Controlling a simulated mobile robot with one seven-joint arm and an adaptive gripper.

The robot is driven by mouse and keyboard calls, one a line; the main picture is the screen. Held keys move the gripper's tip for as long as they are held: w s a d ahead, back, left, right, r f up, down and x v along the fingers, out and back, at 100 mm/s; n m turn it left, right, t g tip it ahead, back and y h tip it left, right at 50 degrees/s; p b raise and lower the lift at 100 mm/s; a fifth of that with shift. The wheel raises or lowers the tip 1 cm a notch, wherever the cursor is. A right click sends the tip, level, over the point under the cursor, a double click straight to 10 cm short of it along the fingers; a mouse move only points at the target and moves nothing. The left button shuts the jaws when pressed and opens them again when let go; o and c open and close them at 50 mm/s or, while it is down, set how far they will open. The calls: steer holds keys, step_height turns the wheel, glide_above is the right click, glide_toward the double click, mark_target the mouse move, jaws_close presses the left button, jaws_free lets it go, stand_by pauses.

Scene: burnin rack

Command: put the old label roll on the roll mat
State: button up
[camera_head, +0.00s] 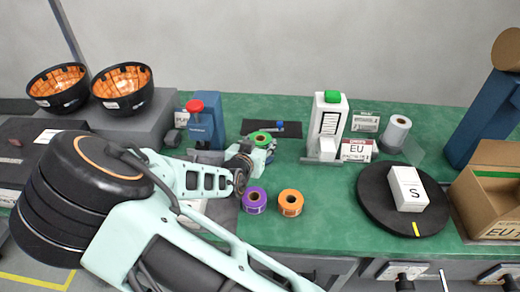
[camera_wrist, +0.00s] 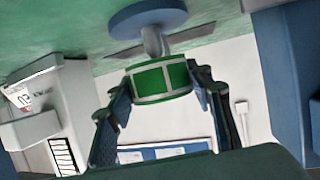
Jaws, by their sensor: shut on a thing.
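A green label roll (camera_head: 260,138) is between the fingers of my gripper (camera_head: 249,155), near the middle of the bench. In the wrist view the green roll (camera_wrist: 162,80) sits between the two dark fingers, which are shut on it. A flat black mat (camera_head: 254,126), which looks like the roll mat, lies just behind the roll in the head view. A small blue-ended thing (camera_head: 280,126) is at this mat. In the wrist view a blue disc on a grey stem (camera_wrist: 148,16) shows just above the roll. I cannot tell whether the roll touches anything below it.
A purple roll (camera_head: 254,200) and an orange roll (camera_head: 290,202) stand in front of my gripper. A blue device with a red knob (camera_head: 203,121) is at left.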

steer(key=shift+w+f, duration=0.35)
steer(key=shift+f, duration=0.1)
steer(key=shift+w+f, duration=0.15)
steer(key=shift+f, duration=1.25)
steer(key=shift+f+b, duration=0.25)
steer(key=shift+b, duration=0.1)
steer(key=o, duration=1.2)
